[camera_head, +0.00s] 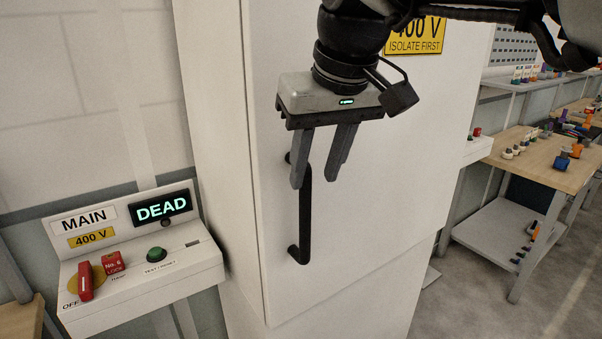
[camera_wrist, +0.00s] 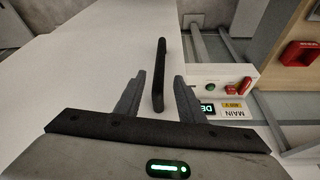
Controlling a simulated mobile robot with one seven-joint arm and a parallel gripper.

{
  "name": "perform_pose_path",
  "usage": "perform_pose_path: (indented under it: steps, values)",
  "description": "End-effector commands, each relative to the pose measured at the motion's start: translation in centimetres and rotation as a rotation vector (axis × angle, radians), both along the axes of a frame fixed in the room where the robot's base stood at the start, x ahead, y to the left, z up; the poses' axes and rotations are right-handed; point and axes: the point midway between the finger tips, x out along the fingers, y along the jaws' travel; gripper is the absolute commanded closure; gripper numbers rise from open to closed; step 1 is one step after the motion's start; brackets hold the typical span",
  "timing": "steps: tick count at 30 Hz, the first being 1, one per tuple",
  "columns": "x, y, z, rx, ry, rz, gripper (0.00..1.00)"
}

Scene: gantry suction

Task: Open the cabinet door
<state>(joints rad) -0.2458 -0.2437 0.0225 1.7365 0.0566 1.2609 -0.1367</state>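The white cabinet door (camera_head: 385,190) is closed, with a black vertical bar handle (camera_head: 305,220) near its left edge. My gripper (camera_head: 319,178) points down in front of the door at the upper part of the handle. Its two grey fingers are apart, and the left finger hides part of the handle's top. In the wrist view, the handle (camera_wrist: 160,75) runs between the two open fingers of my gripper (camera_wrist: 157,88), extending beyond their tips. I cannot tell whether either finger touches it.
A control panel (camera_head: 140,262) reading "MAIN 400 V" and "DEAD" stands left of the cabinet. It has a red switch, a red lock tag and a green button. A yellow "400 V" sign (camera_head: 417,38) is on the door. A workbench (camera_head: 535,160) stands at right, with open floor (camera_head: 460,305) before it.

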Motion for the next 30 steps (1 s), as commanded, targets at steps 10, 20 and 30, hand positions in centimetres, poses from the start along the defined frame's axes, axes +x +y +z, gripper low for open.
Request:
perform_pose_path:
  steps: [10,20,30]
  values:
    - [2.5,1.1,-7.0,-0.001,0.003,0.000,0.64]
    - [3.7,1.5,-9.6,0.001,-0.001,-0.001,0.64]
    - [3.7,1.5,-9.7,0.000,-0.002,-0.001,0.76]
